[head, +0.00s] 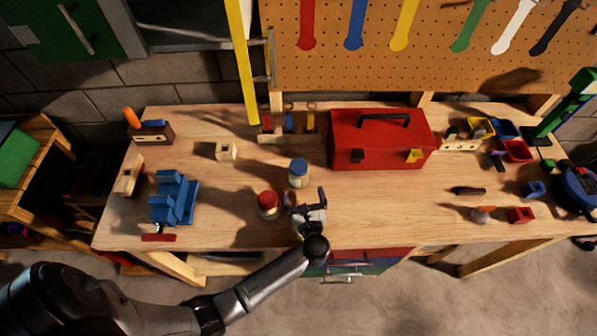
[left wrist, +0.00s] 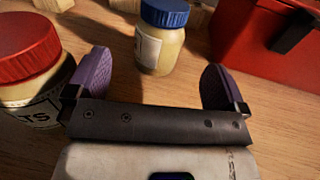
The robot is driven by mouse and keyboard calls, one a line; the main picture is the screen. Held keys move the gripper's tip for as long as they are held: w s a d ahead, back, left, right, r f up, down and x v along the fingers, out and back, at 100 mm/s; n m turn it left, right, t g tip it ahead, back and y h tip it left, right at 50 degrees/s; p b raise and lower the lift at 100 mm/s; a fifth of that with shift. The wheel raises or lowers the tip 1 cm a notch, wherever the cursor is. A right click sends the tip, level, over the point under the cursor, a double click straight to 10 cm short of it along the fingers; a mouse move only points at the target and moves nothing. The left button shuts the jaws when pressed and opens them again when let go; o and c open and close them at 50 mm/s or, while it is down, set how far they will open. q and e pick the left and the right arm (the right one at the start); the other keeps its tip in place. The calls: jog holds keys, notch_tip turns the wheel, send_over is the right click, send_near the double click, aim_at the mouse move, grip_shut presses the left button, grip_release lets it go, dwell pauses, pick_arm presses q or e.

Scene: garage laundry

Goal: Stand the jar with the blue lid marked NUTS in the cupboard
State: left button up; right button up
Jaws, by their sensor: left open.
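The blue-lidded jar (head: 298,174) stands upright on the workbench; in the left wrist view the jar (left wrist: 160,40) is ahead, between the directions of the two fingers. Its pale label is turned partly away and I cannot read it. My left gripper (head: 306,196) is open and empty just in front of this jar, apart from it. A red-lidded jar (head: 268,204) stands close to the left finger; in the left wrist view its label (left wrist: 38,112) shows letters ending in "TS". A wall cupboard with a green door (head: 80,28) is at the upper left. My right gripper is out of view.
A red toolbox (head: 382,140) stands right of the jars. A blue vise (head: 174,197) and a small wooden block (head: 222,150) are on the left. A yellow upright strip (head: 240,60) hangs behind the bench. The bench's left middle is mostly clear.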

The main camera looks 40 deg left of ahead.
aim_at(299, 173)
pick_arm(q)
jog(key=shift+f+p+x, duration=0.15)
jog(key=shift+p+x, duration=0.2)
jog(key=shift+x, duration=1.85)
jog(key=shift+f+p+x, duration=0.1)
jog(key=shift+p+x, duration=0.2)
jog(key=shift+x, duration=1.85)
jog(key=c, duration=1.3)
